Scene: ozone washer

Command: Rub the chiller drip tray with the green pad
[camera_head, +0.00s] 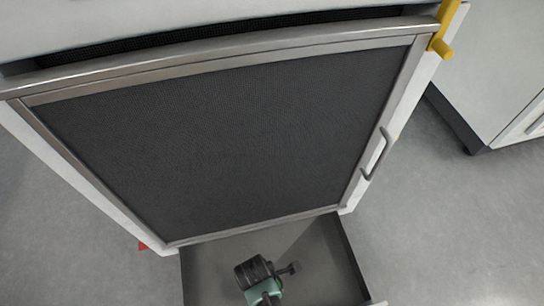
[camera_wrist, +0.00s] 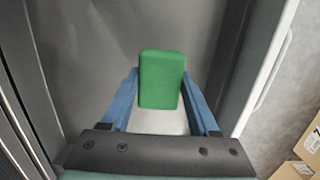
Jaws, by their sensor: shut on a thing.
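The green pad (camera_wrist: 162,72) is in the middle of the wrist view, upright between the two blue fingers of my gripper (camera_wrist: 160,96). The gripper is shut on the pad. The grey drip tray (camera_head: 325,265) sticks out low at the foot of the chiller (camera_head: 230,130) in the head view. Its bare grey floor (camera_wrist: 95,55) lies around and beyond the pad in the wrist view. The end of my arm is over the tray in the head view; the pad is hidden there. I cannot tell whether the pad touches the tray.
The chiller has a dark mesh front with a metal handle (camera_head: 376,153) on its right. A yellow part (camera_head: 441,38) sits at its upper right corner. A white cabinet (camera_head: 490,70) stands at the right. Cardboard boxes (camera_wrist: 300,160) show at the lower right of the wrist view. Grey floor between is clear.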

